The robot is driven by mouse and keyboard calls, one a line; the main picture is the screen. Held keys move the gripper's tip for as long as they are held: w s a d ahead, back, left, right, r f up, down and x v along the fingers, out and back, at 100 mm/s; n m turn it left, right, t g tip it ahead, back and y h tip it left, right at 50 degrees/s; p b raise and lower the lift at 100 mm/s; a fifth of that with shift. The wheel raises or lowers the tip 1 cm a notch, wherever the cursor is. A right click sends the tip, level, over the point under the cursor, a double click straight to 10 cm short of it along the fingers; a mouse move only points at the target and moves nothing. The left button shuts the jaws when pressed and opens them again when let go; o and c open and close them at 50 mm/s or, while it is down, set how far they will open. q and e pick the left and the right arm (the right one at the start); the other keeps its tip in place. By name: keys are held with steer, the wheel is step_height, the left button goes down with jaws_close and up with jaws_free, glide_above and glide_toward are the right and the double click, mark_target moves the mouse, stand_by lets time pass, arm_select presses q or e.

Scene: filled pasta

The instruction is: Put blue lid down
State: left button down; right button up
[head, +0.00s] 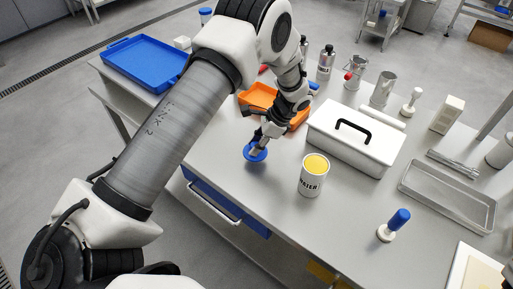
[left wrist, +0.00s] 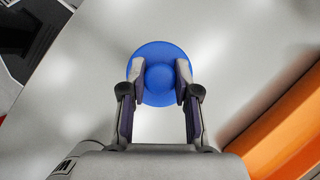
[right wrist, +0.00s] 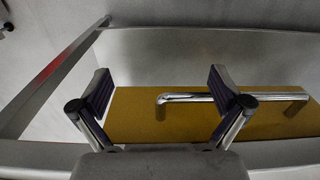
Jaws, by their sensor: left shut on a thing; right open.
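The blue lid (head: 256,154) is a round disc with a raised middle knob. My left gripper (head: 253,148) is shut on the knob and holds the lid at the table, left of the yellow-filled can. In the left wrist view the lid (left wrist: 160,73) sits between the fingertips (left wrist: 160,75) over the grey top; I cannot tell whether it touches the surface. The white can (head: 314,177) stands open with yellow contents. My right gripper (right wrist: 160,90) is open and empty in the right wrist view, facing a yellow drawer front with a metal handle; it is not seen in the head view.
An orange tray (head: 263,98) lies behind the lid. A white box with a black handle (head: 350,138) stands behind the can. A blue tray (head: 145,62) is at far left.

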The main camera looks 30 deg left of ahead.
arm_select(q)
steer(key=shift+w+a+f, duration=0.1)
steer(key=shift+a+f, duration=0.05)
steer(key=shift+f, duration=0.2)
step_height(320, 180, down, 2)
steer(key=shift+f+p, duration=0.25)
steer(key=shift+p, duration=0.3)
steer(key=shift+w+f, duration=0.15)
steer(key=shift+f, duration=0.2)
steer(key=c, duration=0.8)
jaws_free()
steer(key=shift+c, duration=0.2)
